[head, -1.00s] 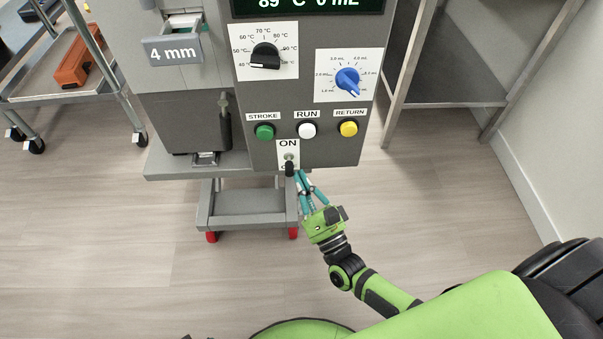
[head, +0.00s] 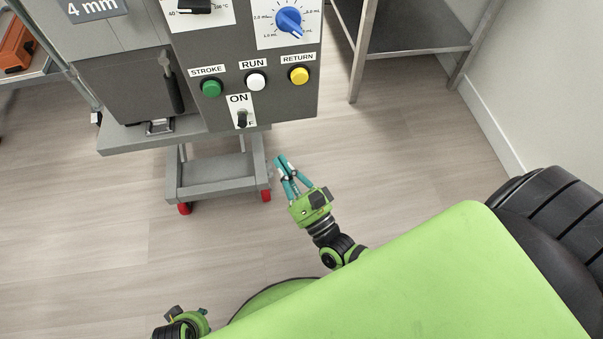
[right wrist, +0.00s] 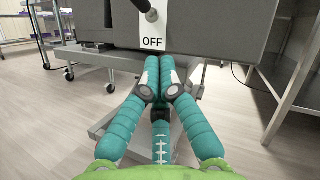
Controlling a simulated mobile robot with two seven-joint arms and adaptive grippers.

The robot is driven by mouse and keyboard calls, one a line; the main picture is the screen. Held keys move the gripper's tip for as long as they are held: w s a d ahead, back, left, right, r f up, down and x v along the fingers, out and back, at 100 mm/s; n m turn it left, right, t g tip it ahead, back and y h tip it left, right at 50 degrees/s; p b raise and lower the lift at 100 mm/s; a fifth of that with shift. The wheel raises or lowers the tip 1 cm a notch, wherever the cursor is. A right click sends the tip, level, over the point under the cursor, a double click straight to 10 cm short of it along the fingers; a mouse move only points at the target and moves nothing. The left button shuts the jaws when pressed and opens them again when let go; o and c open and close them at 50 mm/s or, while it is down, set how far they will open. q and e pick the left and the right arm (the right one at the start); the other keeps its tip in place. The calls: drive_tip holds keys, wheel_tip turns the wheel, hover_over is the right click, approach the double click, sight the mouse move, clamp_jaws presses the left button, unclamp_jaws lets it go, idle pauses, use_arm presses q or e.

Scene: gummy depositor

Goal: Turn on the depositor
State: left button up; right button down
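The depositor (head: 223,50) is a grey machine with a front panel. Its toggle switch (head: 242,119) sits low on the panel, under the ON label; the OFF label below is partly covered by the black lever. The right wrist view shows the switch (right wrist: 151,14) above the whole OFF label. The lever sticks out from the panel; I cannot tell for sure whether it is tilted up or down. My right gripper (head: 284,163) is below and right of the switch, apart from it. Its fingertips are together and empty. My left gripper (head: 185,318) shows at the bottom edge, its fingers unclear.
Green STROKE (head: 211,88), white RUN (head: 255,81) and yellow RETURN (head: 299,75) buttons sit above the switch. A blue dial (head: 289,19) is higher up. A steel table (head: 415,38) stands at the right. The floor before the machine is clear.

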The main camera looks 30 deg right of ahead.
use_arm(q)
drive_tip(key=shift+w+r, duration=0.25)
use_arm(e)
drive_tip(key=v, duration=0.5)
drive_tip(key=shift+s+r, duration=0.2)
drive_tip(key=shift+r, duration=0.05)
drive_tip(key=shift+a, duration=0.1)
